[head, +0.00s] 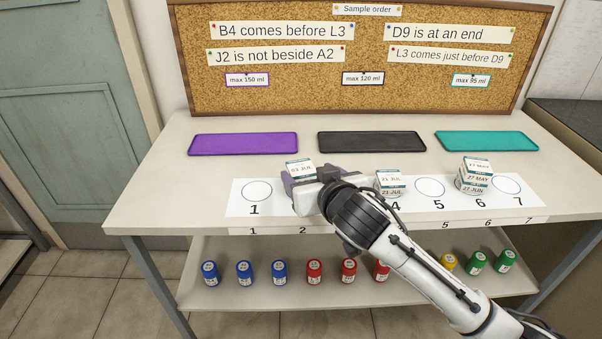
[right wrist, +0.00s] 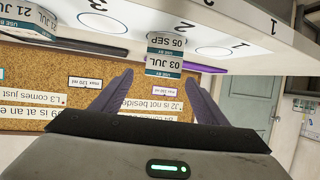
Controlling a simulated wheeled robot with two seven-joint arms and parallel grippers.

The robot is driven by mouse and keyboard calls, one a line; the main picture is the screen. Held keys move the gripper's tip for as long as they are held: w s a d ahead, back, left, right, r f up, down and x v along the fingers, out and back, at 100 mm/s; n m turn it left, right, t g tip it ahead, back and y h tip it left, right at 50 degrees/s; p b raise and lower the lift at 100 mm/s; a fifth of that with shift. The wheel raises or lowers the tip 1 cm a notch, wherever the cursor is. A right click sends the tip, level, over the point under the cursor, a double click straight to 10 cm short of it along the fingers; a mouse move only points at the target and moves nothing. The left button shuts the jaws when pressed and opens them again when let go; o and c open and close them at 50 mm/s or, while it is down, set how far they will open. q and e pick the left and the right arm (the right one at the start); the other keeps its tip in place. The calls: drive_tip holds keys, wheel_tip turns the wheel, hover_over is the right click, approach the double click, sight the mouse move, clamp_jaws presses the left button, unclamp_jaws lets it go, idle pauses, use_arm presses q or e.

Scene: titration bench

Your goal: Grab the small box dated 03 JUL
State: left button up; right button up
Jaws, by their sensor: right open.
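The small white box dated 03 JUL (head: 300,169) is on top of a stack near the second spot of the numbered strip. In the upside-down right wrist view, the 03 JUL box (right wrist: 164,66) shows with a box dated 05 SEP (right wrist: 171,43) under it. My right gripper (head: 303,182) is at this stack and hides its lower part in the head view. In the wrist view my right gripper (right wrist: 158,76) is open, its purple-grey fingers to either side of the 03 JUL box with gaps. My left gripper is not in view.
Stacked boxes stand near spot 4 (head: 390,182) and spot 6 (head: 474,178). Purple (head: 243,143), black (head: 371,142) and teal (head: 486,144) trays lie behind, below a corkboard (head: 365,93). Several coloured bottles stand on the lower shelf (head: 225,293). Spot 1 (head: 257,191) is clear.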

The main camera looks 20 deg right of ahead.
sight(303, 171)
drive_tip(key=shift+x, duration=2.4)
drive_tip(key=shift+a, duration=0.2)
drive_tip(key=c, duration=1.1)
